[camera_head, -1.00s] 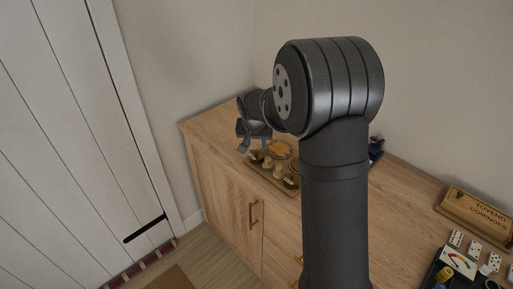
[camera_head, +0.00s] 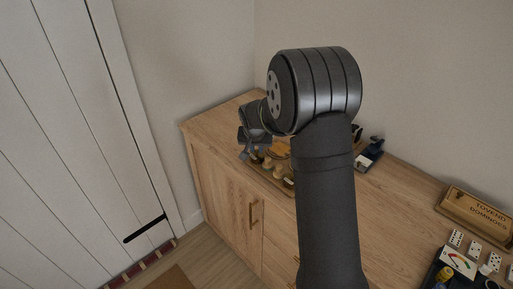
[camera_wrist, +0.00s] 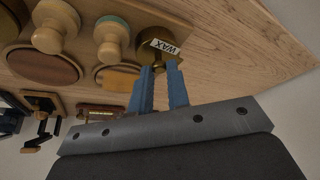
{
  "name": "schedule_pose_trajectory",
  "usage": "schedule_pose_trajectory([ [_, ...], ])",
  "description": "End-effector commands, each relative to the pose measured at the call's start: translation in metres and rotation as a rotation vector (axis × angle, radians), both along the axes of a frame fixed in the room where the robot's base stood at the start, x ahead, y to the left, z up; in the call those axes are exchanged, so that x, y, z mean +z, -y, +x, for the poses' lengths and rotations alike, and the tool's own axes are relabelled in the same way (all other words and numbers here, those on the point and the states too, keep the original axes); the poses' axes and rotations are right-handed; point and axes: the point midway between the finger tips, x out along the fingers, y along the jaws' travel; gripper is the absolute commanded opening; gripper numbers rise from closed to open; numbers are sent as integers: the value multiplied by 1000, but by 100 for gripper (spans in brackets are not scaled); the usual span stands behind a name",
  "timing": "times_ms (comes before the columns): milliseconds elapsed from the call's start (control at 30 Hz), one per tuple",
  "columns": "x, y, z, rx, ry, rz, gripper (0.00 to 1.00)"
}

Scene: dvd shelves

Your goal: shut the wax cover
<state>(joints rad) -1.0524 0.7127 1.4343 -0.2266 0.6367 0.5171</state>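The wax container is a brass-coloured round tin (camera_wrist: 148,36) with a white label reading WAX, at the top middle of the wrist view. Its cover cannot be told apart clearly from the tin. My gripper (camera_wrist: 161,68) has two blue fingers with a gap between them, the tips right at the tin's near side below the label. A small dark part shows between the tips; I cannot tell whether they touch it. In the head view my gripper (camera_head: 250,153) is over the far-left end of the cabinet top, and the tin cannot be made out.
Beside the tin are wooden-handled stamps (camera_wrist: 113,37) and oval wooden pieces (camera_wrist: 41,68) on a wooden tray. Bare wood lies between.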

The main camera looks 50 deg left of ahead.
Motion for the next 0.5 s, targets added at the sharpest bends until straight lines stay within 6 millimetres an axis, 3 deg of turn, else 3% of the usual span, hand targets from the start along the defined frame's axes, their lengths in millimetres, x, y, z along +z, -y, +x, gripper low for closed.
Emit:
schedule_pose_trajectory([
  [500,0,1,5,110,1,-1,0],
])
